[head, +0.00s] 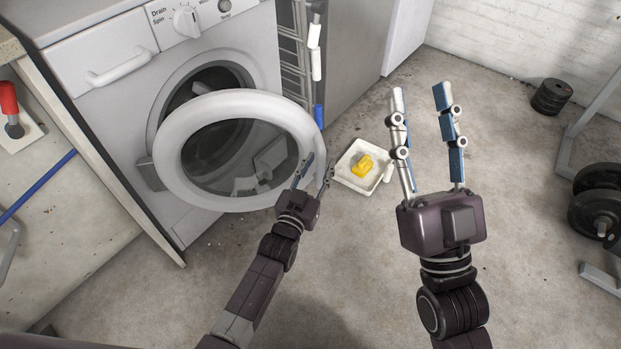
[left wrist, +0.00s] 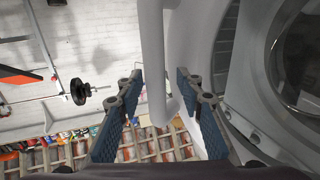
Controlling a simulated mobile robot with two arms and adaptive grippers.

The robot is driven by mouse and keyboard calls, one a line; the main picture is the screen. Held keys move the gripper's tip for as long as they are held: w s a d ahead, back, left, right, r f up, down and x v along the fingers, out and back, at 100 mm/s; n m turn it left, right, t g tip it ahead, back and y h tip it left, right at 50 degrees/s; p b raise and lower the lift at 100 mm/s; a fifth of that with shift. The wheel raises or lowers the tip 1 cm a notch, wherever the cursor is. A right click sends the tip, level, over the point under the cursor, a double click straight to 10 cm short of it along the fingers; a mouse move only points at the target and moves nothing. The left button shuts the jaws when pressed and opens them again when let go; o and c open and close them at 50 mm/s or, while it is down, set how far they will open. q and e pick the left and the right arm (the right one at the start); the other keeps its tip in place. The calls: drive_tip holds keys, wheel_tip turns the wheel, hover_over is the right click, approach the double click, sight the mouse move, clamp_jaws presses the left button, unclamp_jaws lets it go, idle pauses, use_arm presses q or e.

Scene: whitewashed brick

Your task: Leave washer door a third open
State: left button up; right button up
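The white washer (head: 200,30) stands at the left with its round door (head: 172,165) partly open. The door has a white ring frame and a glass middle, and it swings out from a hinge at its left. My left gripper (head: 317,167) is at the door's right, free edge. My right gripper (head: 418,91) is open and empty above the floor, right of the washer.
A white tray (head: 345,180) with a yellow thing (head: 363,166) lies on the floor just right of the door. Weight plates (head: 551,96) and a barbell (head: 598,212) are at the right. The concrete floor between is mostly clear.

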use_arm(q)
drive_tip(key=v, duration=1.1)
drive_tip(key=shift+a, duration=0.15)
drive_tip(key=shift+s, duration=0.1)
